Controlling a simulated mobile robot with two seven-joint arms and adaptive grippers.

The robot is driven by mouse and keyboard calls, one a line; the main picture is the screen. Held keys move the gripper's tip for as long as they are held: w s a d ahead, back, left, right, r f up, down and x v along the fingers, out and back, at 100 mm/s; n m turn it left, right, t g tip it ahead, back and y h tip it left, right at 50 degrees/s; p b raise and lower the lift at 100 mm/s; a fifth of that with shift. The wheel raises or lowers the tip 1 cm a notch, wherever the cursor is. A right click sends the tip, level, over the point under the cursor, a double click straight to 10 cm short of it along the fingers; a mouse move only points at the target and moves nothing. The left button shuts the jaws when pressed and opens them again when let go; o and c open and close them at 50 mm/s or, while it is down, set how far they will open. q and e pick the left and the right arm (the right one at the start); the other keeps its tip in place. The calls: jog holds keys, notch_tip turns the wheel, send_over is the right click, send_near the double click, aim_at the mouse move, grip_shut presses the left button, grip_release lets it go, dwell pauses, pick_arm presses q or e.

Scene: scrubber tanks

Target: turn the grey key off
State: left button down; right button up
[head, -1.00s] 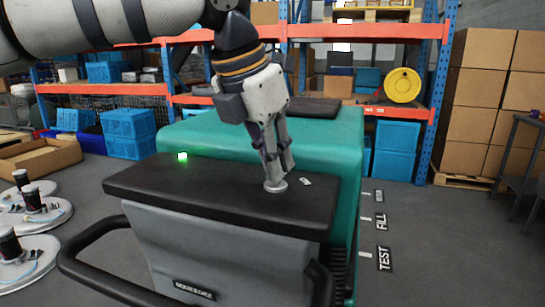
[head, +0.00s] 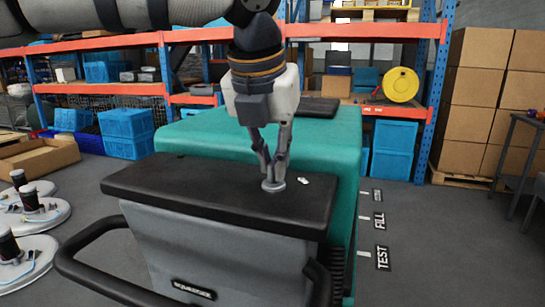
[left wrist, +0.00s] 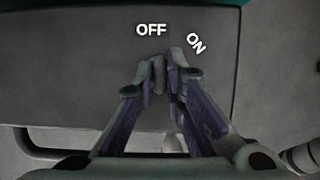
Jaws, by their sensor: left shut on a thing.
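The grey key sits in a round grey base (head: 273,186) on the black top panel (head: 200,195) of the teal scrubber (head: 330,135). My left gripper (head: 273,175) comes down from above and is shut on the key. Its fingers hide most of the key, so I cannot make out its exact angle. In the left wrist view the fingertips (left wrist: 165,62) meet just below the white OFF label (left wrist: 151,30). The ON label (left wrist: 196,43) is to the right of it, tilted. My right gripper is not in view.
A black handlebar (head: 110,280) curves around the front left of the scrubber. Blue and orange shelving (head: 437,90) with bins stands behind. Round pad discs (head: 30,215) lie on the floor at left. Cardboard boxes (head: 480,100) are stacked at right.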

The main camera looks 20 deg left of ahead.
pick_arm(q)
jog(key=c, duration=1.7)
grip_release()
jog(key=shift+o, duration=0.2)
jog(key=v, duration=1.2)
